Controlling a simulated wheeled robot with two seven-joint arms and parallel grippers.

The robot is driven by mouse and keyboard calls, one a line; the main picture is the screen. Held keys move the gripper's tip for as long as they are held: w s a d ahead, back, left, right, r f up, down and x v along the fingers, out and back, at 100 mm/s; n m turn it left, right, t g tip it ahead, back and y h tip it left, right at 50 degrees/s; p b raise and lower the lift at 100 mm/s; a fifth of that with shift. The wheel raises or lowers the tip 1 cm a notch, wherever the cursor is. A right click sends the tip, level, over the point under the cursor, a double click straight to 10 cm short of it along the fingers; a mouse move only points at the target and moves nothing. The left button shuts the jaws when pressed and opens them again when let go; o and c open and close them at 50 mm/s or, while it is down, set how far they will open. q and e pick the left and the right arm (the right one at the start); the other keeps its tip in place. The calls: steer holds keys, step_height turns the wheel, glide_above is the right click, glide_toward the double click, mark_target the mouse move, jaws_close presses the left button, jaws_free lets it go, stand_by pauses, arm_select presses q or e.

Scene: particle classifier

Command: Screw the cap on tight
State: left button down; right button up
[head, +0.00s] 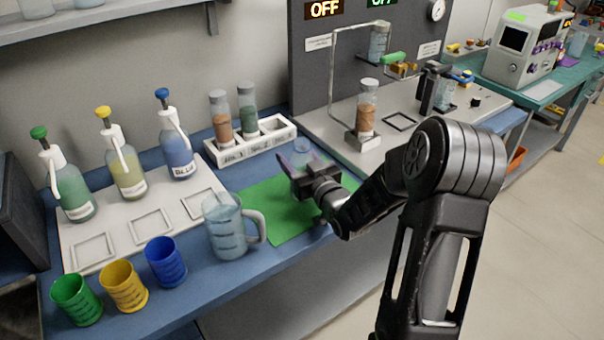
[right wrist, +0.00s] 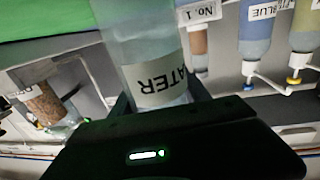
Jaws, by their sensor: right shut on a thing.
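My right gripper (head: 292,168) is above the green mat (head: 272,212) in the head view. Its jaws are shut on a clear, pale bluish bottle (right wrist: 130,35), whose white label reads "ATER" upside down in the right wrist view. The bottle's end toward the gripper is hidden behind the dark gripper body, so I cannot tell whether a cap is on it. In the head view the gripper hides most of the bottle. My left gripper is not in view.
A clear jug (head: 226,232) stands left of the mat. A white rack (head: 275,142) with two capped vials is behind it. Green, yellow and blue cups (head: 165,262) line the front left. Pump bottles (head: 178,150) stand on a tray. An apparatus (head: 340,105) is at the back right.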

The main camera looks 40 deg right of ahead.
jaws_close()
steer(key=shift+r, duration=0.25)
step_height(320, 180, up, 9)
steer(key=shift+r, duration=0.2)
stand_by(1.2)
steer(key=shift+r, duration=0.1)
stand_by(0.6)
steer(key=o, duration=0.6)
jaws_free()
jaws_close()
